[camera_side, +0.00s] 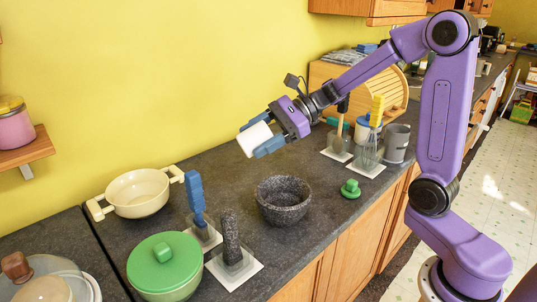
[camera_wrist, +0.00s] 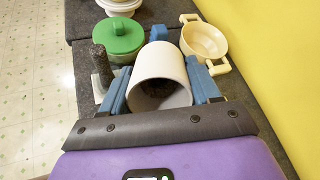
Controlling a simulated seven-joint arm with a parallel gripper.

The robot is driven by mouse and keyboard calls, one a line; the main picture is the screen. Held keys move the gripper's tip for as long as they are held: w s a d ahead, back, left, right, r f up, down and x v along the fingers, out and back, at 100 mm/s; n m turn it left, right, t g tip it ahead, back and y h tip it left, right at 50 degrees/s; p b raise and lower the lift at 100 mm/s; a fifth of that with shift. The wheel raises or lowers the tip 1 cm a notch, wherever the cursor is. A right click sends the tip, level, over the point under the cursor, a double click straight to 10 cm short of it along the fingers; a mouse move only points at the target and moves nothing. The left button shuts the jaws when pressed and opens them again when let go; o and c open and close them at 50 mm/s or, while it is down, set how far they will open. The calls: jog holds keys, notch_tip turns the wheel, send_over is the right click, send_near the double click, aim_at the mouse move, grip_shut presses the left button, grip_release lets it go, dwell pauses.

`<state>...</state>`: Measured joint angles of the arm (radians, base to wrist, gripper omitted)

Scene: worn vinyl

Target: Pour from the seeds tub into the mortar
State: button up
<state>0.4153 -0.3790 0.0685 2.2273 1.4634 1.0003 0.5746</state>
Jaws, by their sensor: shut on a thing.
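My gripper (camera_side: 262,138) is shut on the white seeds tub (camera_side: 251,141), holding it in the air above the counter. The tub looks tilted in the side view. In the wrist view the tub (camera_wrist: 160,62) sits between the blue fingers, its open mouth toward the camera and dark contents low inside. The dark speckled stone mortar (camera_side: 283,203) stands on the counter, lower and a little right of the tub in the side view. Its bowl looks empty where it shows. I cannot make out the mortar in the wrist view, where the tub blocks much of the counter.
A stone pestle (camera_side: 231,238) stands upright in a holder left of the mortar, near a blue-handled tool (camera_side: 196,195). A green-lidded pot (camera_side: 164,264) and cream pot (camera_side: 138,194) are further left. A small green lid (camera_side: 350,188), whisk (camera_side: 370,147) and grey mug (camera_side: 397,143) are right.

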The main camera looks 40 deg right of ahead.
jog(key=shift+w+d+r+m+t, duration=0.15)
jog(key=shift+w+r+m+t, duration=0.45)
jog(key=shift+t, duration=0.3)
jog(key=shift+f, duration=2)
jog(key=y, duration=0.1)
jog(key=t+y, duration=0.1)
jog(key=shift+s+d+r+y, duration=0.15)
jog(key=shift+d+r+y, duration=0.1)
jog(key=shift+r+y, duration=0.15)
jog(key=shift+r+t, duration=0.15)
jog(key=shift+t, duration=0.15)
